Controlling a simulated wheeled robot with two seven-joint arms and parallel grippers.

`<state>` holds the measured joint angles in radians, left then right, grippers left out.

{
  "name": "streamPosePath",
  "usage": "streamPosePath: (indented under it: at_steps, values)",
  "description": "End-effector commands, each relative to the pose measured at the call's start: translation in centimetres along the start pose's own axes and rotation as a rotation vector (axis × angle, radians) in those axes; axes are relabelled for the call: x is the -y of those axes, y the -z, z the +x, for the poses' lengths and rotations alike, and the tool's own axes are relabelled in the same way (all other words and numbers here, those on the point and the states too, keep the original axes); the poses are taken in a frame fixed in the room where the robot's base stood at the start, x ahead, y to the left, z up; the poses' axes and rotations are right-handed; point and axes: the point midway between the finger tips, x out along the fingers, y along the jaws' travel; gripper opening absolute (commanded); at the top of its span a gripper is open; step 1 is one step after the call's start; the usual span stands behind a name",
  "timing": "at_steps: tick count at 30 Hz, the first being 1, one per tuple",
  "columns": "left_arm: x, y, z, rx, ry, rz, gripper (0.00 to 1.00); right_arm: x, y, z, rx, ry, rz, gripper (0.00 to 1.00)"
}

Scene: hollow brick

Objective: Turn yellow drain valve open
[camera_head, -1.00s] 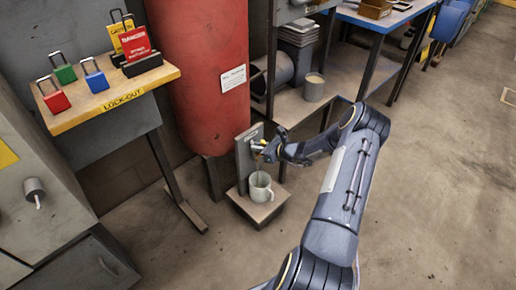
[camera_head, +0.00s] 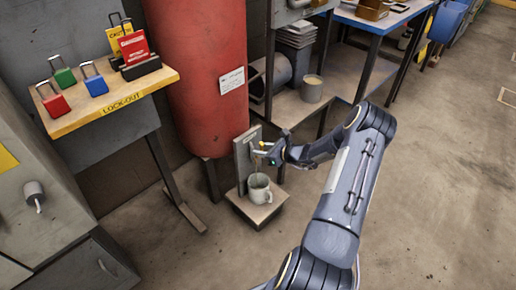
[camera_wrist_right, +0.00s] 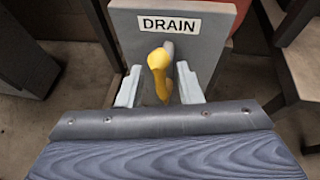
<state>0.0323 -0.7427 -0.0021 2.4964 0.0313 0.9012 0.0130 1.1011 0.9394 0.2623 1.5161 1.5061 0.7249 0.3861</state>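The yellow drain valve (camera_wrist_right: 159,62) sticks out from a grey upright plate (camera_wrist_right: 205,48) labelled DRAIN in the right wrist view. My right gripper (camera_wrist_right: 160,80) has its two pale fingers on either side of the yellow handle, with a gap between them. The right finger is nearer to the handle; I cannot tell whether it touches. In the head view my right gripper (camera_head: 268,155) is at the valve, which is small and partly hidden there. A grey mug (camera_head: 260,190) stands below the valve. My left gripper is not in view.
The mug stands on a small low platform (camera_head: 246,211) in front of a red tank (camera_head: 200,85). A lock-out shelf (camera_head: 150,88) with padlocks is at the left. A workbench (camera_head: 362,20) with a lower shelf stands behind. The floor at the right is clear.

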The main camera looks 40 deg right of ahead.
Motion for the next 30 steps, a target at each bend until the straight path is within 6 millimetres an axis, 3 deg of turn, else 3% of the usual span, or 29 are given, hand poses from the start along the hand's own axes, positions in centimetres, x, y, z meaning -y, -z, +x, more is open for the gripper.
streamPosePath:
  at_steps: [3, 9, 30]
  values:
    - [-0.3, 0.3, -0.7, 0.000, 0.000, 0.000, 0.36, 0.1, -0.2, -2.4, -0.002, 0.003, 0.001, 0.32]
    - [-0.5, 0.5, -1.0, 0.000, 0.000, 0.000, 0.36, 0.0, -0.1, -4.8, -0.001, 0.000, 0.000, 0.32]
    - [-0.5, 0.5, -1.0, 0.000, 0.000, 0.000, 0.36, 0.0, 0.0, -5.2, 0.000, -0.001, 0.000, 0.32]
